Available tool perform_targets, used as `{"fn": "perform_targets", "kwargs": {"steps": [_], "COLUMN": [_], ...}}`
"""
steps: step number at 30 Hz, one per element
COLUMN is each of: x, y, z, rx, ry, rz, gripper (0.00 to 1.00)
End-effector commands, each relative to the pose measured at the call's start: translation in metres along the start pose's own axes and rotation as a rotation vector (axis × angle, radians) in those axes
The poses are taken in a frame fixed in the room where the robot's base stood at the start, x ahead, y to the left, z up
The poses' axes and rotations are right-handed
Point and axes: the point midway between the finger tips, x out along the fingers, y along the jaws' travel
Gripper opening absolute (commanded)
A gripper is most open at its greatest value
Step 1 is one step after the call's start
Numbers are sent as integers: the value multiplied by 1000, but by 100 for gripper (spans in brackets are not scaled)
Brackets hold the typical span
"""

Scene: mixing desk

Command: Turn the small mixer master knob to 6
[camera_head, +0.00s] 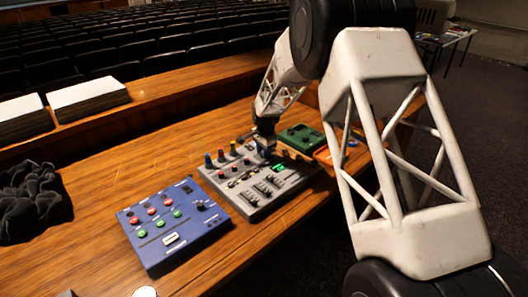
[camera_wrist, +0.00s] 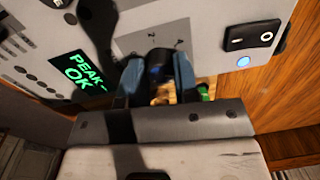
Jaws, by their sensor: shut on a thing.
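The grey mixer (camera_head: 238,192) lies on the wooden desk, with coloured knobs at its back, faders at its front and a green lit display (camera_head: 278,168). My gripper (camera_head: 264,140) points down at the mixer's back right part. In the wrist view, my gripper (camera_wrist: 159,76) is shut on a dark knob (camera_wrist: 158,60) on the grey panel, one finger on each side. The display (camera_wrist: 77,70) reads "PEAK- OK". The fingers hide part of the knob in the wrist view.
A blue control box (camera_head: 172,228) lies left of the mixer. A black rocker switch (camera_wrist: 251,36) is near the knob. White paper stacks (camera_head: 88,98) and dark cloth (camera_head: 30,200) lie left.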

Motion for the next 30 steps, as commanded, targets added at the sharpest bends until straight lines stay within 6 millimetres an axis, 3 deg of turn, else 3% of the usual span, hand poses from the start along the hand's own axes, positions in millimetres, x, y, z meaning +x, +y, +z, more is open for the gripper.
{"fn": "perform_targets", "kwargs": {"steps": [9,22,23,27,30], "x": [0,0,0,0,0], "y": [0,0,0,0,0], "z": [0,0,0,0,0], "rx": [110,121,121,121,121], "ry": [5,6,6,6,6], "rz": [0,0,0,0,0], "gripper": [5,5,33,54,54]}}
